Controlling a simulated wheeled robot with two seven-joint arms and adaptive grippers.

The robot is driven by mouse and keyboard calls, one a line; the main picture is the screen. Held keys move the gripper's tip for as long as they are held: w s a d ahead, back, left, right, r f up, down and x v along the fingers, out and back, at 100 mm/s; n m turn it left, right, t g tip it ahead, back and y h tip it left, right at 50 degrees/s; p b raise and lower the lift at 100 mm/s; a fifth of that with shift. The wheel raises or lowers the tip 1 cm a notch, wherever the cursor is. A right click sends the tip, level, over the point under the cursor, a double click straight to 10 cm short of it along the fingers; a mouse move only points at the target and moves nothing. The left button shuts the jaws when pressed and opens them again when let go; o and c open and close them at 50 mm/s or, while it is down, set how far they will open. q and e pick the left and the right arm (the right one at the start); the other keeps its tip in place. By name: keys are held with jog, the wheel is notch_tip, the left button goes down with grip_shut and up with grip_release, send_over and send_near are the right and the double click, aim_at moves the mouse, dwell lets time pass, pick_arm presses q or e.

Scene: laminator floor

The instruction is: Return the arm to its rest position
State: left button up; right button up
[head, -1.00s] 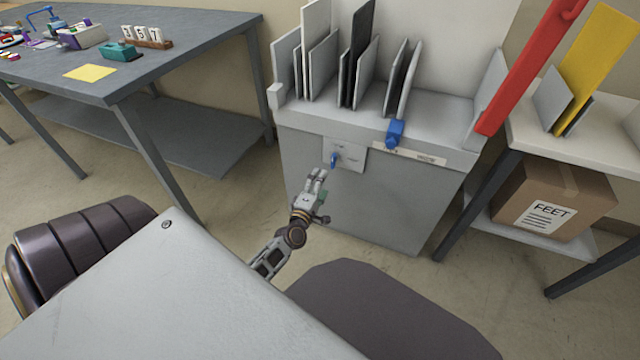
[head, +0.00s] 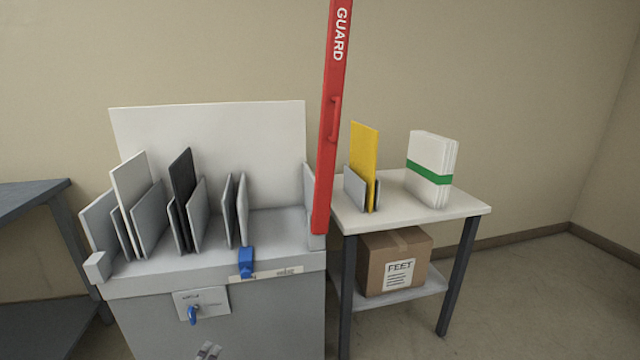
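My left gripper (head: 208,350) shows only as pale fingertips at the bottom edge of the head view. It is in front of the grey cabinet's front face (head: 262,325), below the small plate with a blue key-like knob (head: 193,314). The rest of that gripper and its arm are cut off by the frame. I cannot tell whether the fingers are open or shut, and no held object shows. My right gripper is not in view.
Grey and dark panels (head: 180,190) stand upright on the cabinet, with a blue clip (head: 246,262) at its front edge. A red bar marked GUARD (head: 330,130) rises at its right. A side table (head: 395,205) holds a yellow panel and white sheets; a cardboard box (head: 394,262) sits below.

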pick_arm(q)
jog(key=s+d+f+m+g+h, duration=0.25)
jog(key=s+d+m+g, duration=0.35)
jog(key=d+m, duration=0.5)
jog(key=s+d+m+g, duration=0.2)
jog(key=s+d, duration=0.1)
jog(key=s, duration=0.5)
jog(key=s+d+m+g+p, duration=0.1)
jog(key=s+d+m+g, duration=0.1)
jog(key=s, duration=0.6)
jog(key=shift+d+g, duration=0.3)
jog(key=shift+d, duration=0.5)
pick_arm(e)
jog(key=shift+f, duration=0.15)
pick_arm(q)
jog(key=shift+a+f+p, duration=0.1)
jog(key=shift+f+p, duration=0.3)
jog(key=shift+p, duration=0.45)
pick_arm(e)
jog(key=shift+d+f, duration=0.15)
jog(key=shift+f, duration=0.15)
